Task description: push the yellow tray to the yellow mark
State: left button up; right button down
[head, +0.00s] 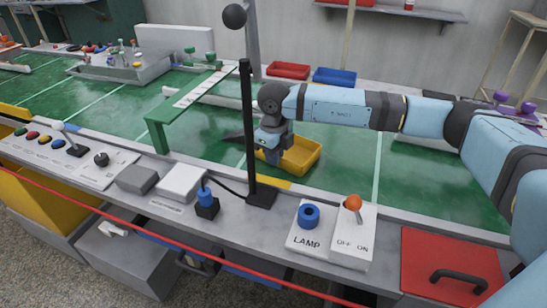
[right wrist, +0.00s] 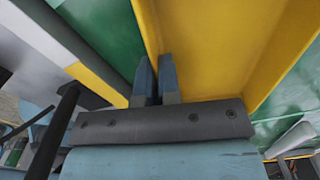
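The yellow tray (head: 305,158) lies on the green surface in the middle of the head view, behind the black post. My right gripper (head: 270,155) is low at the tray's left side, partly hidden by the post. In the right wrist view its two fingers (right wrist: 157,65) are close together, against or very near the wall of the yellow tray (right wrist: 215,45). I see nothing held. A yellow mark (head: 275,182) shows on the front border of the green surface, in front of the tray. My left gripper is not in view.
A black post (head: 249,130) stands on the grey ledge before the tray. A green gauge bridge (head: 195,95) is to the left. Red (head: 288,70) and blue (head: 334,75) bins stand behind. Lamp controls (head: 308,215) and a lever (head: 353,203) are on the front ledge.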

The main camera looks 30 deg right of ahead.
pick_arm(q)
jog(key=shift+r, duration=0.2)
pick_arm(e)
jog(key=c, duration=1.2)
grip_release()
jog(key=shift+c, duration=0.2)
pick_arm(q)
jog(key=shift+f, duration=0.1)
pick_arm(e)
jog(key=shift+r, duration=0.1)
jog(key=shift+r, duration=0.35)
pick_arm(q)
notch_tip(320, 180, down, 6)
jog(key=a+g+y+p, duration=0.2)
jog(key=p, duration=0.1)
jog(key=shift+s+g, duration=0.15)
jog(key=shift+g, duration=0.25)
pick_arm(e)
notch_tip(320, 180, up, 13)
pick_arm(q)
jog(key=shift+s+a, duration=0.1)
pick_arm(e)
jog(key=shift+f, duration=0.1)
